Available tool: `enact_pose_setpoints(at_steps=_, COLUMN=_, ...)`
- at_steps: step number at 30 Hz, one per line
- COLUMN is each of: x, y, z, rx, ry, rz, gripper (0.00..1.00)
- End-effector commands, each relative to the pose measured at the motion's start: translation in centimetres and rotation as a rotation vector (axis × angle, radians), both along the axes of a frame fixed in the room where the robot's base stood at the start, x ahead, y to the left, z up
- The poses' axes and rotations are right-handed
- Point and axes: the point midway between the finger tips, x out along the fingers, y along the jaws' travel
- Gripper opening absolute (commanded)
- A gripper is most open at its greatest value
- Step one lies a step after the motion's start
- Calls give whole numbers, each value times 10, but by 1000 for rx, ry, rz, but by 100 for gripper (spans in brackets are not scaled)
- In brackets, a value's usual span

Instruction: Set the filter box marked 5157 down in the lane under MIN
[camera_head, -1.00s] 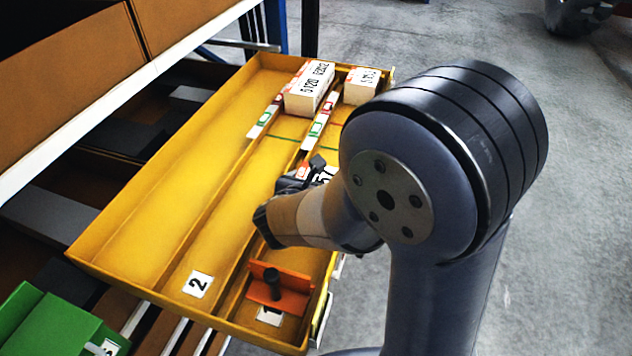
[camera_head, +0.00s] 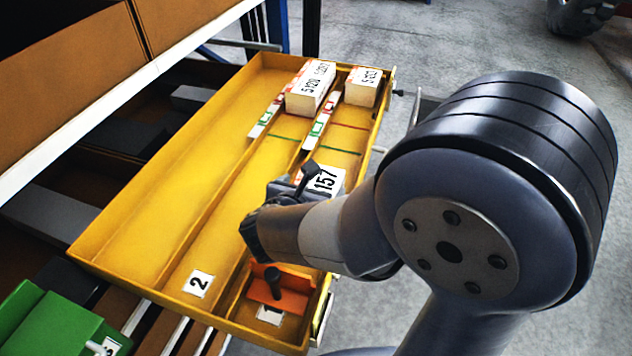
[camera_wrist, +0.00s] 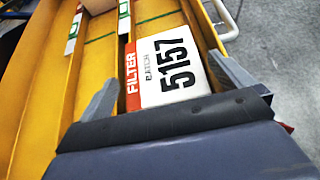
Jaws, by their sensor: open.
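The filter box marked 5157 (camera_head: 326,181) is white with a red FILTER band. It lies label up in the right lane of the yellow tray (camera_head: 140,215), short of the green line (camera_head: 340,150). The wrist view shows the box (camera_wrist: 168,62) between the two grey fingers of my gripper (camera_wrist: 168,90), with a visible gap at each side. My gripper (camera_head: 298,183) is open, at the near side of the box. In the head view it hides part of the box. Strips with green and red marks (camera_head: 319,121) sit on the dividers; I cannot read MIN on them.
White boxes stand at the far ends of the middle lane (camera_head: 309,88) and right lane (camera_head: 363,87). An orange pusher block (camera_head: 290,291) with a black knob is at the near end of the right lane. Shelving with brown bins (camera_head: 60,70) is at the left.

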Motion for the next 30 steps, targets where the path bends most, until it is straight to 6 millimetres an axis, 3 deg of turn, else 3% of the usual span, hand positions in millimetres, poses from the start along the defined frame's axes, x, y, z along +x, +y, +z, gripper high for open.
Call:
enact_pose_setpoints(at_steps=6, x=-35, y=14, z=21, rx=3, ry=-2, rz=5, gripper=100)
enact_pose_setpoints(at_steps=12, x=-55, y=21, z=32, rx=1, ry=0, rz=3, gripper=100)
enact_pose_setpoints(at_steps=30, x=-63, y=22, z=36, rx=0, ry=1, rz=0, gripper=100)
